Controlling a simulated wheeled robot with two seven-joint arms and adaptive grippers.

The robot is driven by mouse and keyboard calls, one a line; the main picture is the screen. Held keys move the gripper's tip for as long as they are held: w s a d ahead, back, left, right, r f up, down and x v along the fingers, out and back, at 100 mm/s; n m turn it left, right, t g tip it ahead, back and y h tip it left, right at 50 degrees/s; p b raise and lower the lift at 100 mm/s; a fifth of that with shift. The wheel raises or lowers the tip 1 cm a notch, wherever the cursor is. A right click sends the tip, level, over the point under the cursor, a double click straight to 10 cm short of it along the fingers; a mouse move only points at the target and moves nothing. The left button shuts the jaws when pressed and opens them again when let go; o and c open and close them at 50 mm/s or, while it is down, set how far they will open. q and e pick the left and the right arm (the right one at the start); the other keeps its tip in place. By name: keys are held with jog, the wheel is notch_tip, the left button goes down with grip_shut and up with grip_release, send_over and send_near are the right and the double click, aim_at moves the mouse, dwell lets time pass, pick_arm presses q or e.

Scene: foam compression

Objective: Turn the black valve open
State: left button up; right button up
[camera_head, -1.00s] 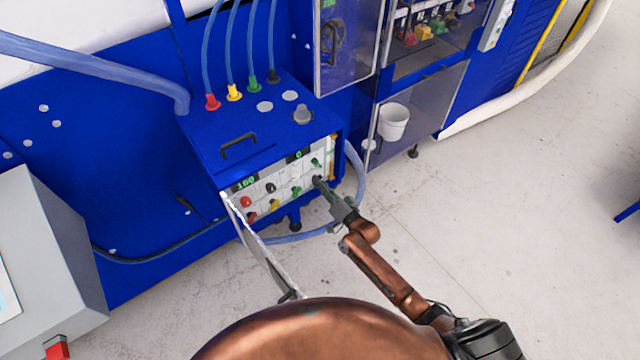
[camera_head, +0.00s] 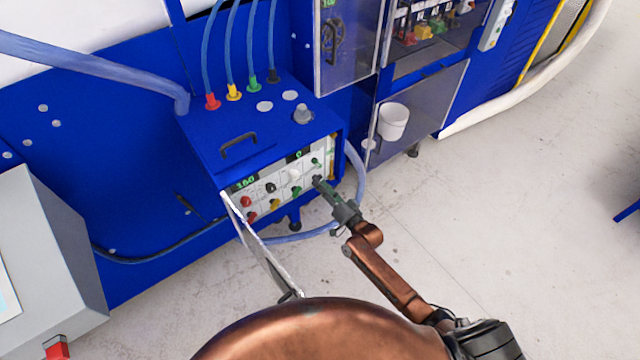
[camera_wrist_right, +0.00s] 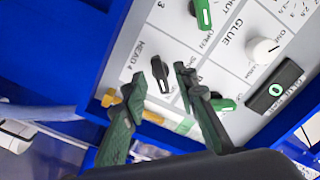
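The black valve (camera_wrist_right: 159,77) is a small dark knob on the white panel, beside the "HEAD 4" label in the right wrist view. My right gripper (camera_wrist_right: 155,84) is open, with its two green-grey fingers on either side of the knob. I see a gap between the knob and the right finger; contact with the left finger I cannot tell. In the head view my right gripper (camera_head: 321,184) is at the lower right of the panel (camera_head: 262,199) and hides the valve there. My left gripper is not in view.
A green knob (camera_wrist_right: 201,13), a white knob (camera_wrist_right: 262,49) and a display reading 0 (camera_wrist_right: 275,90) are nearby on the panel. The blue box (camera_head: 215,150) has an opened flap (camera_head: 258,248) at its left. A blue hose (camera_head: 358,175) curves behind my right gripper.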

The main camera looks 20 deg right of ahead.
jog(key=v, duration=1)
jog(key=shift+s, duration=0.2)
jog(key=shift+d, duration=0.1)
jog(key=s+d+f+n+g+h, duration=0.1)
jog(key=s+d+f+g+h, duration=0.15)
jog(key=s+f, duration=0.65)
jog(key=s+d+f+n+g+h, duration=0.1)
jog(key=s+d+f+g, duration=0.25)
jog(key=f, duration=1.15)
jog(key=s+d+f+n+g+h, duration=0.15)
jog(key=s+d+f, duration=0.35)
jog(key=f, duration=0.7)
jog(key=s+f+n+g, duration=0.1)
jog(key=s+f, duration=0.5)
jog(key=s, duration=0.6)
jog(key=s+f+n+g+h+b, duration=0.1)
jog(key=s+f+g, duration=0.3)
jog(key=s, duration=0.9)
jog(key=s+a+f+n+g, duration=0.1)
jog(key=s+f+g, duration=0.2)
jog(key=s+f, duration=0.4)
jog(key=s, duration=0.5)
jog(key=shift+s+f, duration=0.2)
jog(key=shift+f, duration=0.1)
